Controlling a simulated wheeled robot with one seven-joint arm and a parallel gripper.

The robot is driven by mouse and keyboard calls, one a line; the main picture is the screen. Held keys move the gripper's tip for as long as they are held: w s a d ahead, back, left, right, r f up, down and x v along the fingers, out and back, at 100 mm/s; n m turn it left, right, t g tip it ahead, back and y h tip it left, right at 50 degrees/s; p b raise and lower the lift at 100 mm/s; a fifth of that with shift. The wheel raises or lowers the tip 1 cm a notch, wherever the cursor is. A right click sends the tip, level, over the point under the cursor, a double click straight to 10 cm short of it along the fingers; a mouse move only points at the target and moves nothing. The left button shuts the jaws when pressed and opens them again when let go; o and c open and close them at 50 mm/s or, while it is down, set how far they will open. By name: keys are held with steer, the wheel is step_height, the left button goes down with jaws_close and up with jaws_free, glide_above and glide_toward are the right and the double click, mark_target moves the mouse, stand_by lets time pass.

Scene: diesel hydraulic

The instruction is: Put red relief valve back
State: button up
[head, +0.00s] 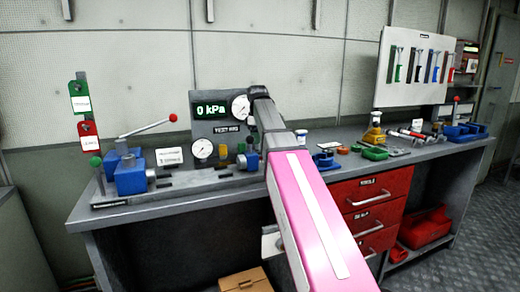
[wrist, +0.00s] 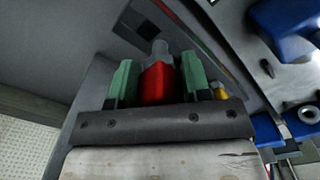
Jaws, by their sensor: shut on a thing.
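The red relief valve (wrist: 158,84) shows in the wrist view between the two green fingers of my gripper (wrist: 156,78), which is shut on it. A grey rounded end sticks out beyond the fingers. In the head view my arm's grey wrist reaches the test rig panel (head: 214,128), and the gripper and valve are hidden behind it. The panel's display (head: 211,110) reads 0 kPa. A small yellow part (head: 223,152) stands in front of the panel, and a yellow part also shows beside the right finger in the wrist view (wrist: 220,94).
A blue block (head: 130,176) with a red-knobbed lever stands left on the grey bench (head: 190,190). A gauge (head: 202,149) and a blue fitting (head: 247,161) are near my wrist. Green and red tags (head: 80,97) stand far left. Several tools and parts lie on the right.

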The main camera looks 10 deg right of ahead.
steer(key=shift+w+d+f, duration=0.5)
steer(key=shift+d+f, duration=0.1)
steer(key=shift+f, duration=1.85)
steer(key=shift+f, duration=0.1)
steer(key=o, duration=1.1)
steer(key=shift+c, duration=0.2)
step_height(320, 180, up, 11)
steer(key=shift+r, duration=0.6)
